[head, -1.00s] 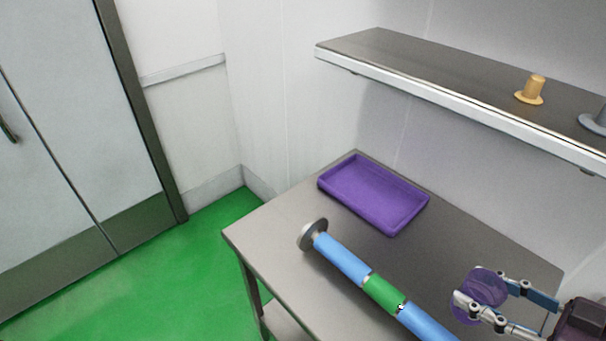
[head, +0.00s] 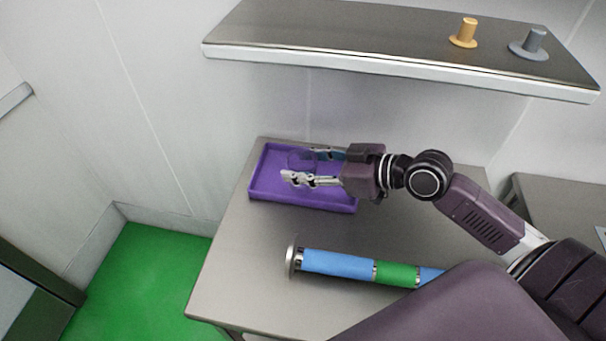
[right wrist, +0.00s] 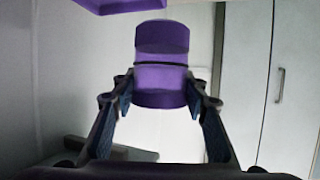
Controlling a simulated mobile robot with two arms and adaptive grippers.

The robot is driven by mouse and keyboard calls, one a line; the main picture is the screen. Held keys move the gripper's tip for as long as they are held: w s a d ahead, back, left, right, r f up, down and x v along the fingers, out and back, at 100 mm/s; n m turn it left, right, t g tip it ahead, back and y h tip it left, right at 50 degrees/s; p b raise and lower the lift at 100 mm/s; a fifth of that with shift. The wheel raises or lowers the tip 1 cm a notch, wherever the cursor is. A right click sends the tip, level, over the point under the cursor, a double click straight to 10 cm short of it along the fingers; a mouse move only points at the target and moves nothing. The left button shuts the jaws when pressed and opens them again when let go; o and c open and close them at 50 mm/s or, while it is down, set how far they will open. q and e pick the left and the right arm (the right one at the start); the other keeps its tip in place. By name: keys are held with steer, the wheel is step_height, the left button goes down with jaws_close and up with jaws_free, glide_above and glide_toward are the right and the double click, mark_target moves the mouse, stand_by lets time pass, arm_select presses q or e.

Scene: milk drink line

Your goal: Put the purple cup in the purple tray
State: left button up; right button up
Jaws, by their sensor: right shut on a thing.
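The purple tray (head: 262,192) lies on the steel table, below the shelf in the head view. My right gripper (head: 297,166) reaches over it from the right and is shut on the purple cup (head: 299,158). The cup blends with the tray in the head view and is partly hidden by the fingers. In the right wrist view the cup (right wrist: 161,62) shows clearly between the two fingers (right wrist: 160,92). A purple edge of the tray (right wrist: 120,5) shows at the top there. I cannot tell whether the cup touches the tray. My left gripper is not in view.
A blue and green tube with a metal end (head: 345,264) lies on the table in front of the tray. A steel shelf (head: 350,30) above holds a yellow piece (head: 466,33) and a grey piece (head: 532,43). The table's left front is clear.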

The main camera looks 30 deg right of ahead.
steer(key=w+d+r+m+t+h+p, duration=0.1)
steer(key=w+d+r+m+h, duration=0.25)
steer(key=w, duration=0.25)
steer(key=w+d+r+m+t+h+p, duration=0.1)
steer(key=w+d+r+m+t+h, duration=0.15)
steer(key=w+d, duration=0.2)
steer(key=shift+g, duration=0.55)
steer(key=shift+w+a+f+p, duration=0.15)
steer(key=shift+f+p, duration=0.05)
steer(key=shift+f, duration=3.05)
steer(key=shift+w+a+f+p, duration=0.1)
steer(key=shift+w+f+p, duration=0.15)
steer(key=shift+f, duration=3.05)
steer(key=shift+w+a+f+p, duration=0.1)
steer(key=shift+a+f+p, duration=0.1)
steer(key=shift+f, duration=3.05)
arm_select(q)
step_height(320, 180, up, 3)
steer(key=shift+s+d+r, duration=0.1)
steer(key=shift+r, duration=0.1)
arm_select(e)
steer(key=o, duration=1)
steer(key=shift+s, duration=0.15)
